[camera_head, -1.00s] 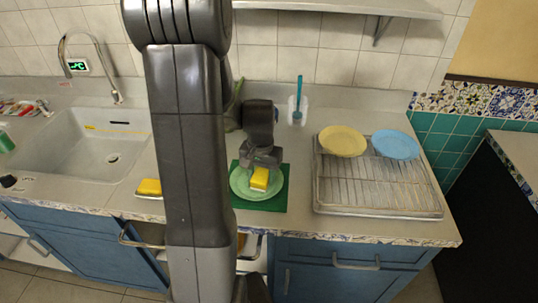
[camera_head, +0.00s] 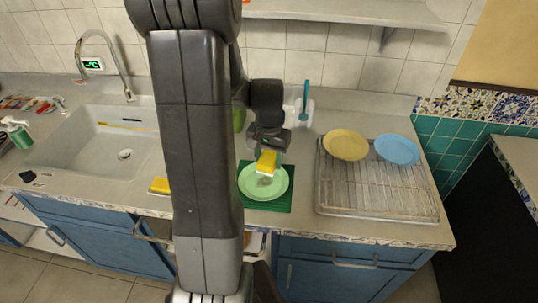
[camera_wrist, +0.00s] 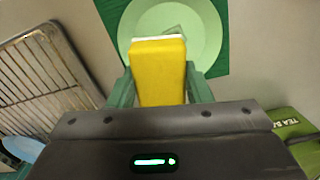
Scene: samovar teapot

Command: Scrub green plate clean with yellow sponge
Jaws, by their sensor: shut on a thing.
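The green plate (camera_head: 279,185) lies on a dark green mat (camera_head: 284,203) on the counter. A greyish mark (camera_head: 264,182) shows near the plate's middle; it is partly visible in the wrist view (camera_wrist: 174,30). My gripper (camera_head: 268,152) is shut on the yellow sponge (camera_head: 266,162) and holds it over the far part of the plate, seemingly a little above it. In the wrist view the sponge (camera_wrist: 158,75) sits between the two green fingers and hides part of the plate (camera_wrist: 205,25).
A wire dish rack (camera_head: 375,190) on the right bears a yellow plate (camera_head: 346,144) and a blue plate (camera_head: 397,149). Another yellow sponge (camera_head: 160,186) lies left of my arm, near the sink (camera_head: 90,150). A blue-handled brush (camera_head: 305,95) stands behind. A green tea box (camera_wrist: 294,128) shows in the wrist view.

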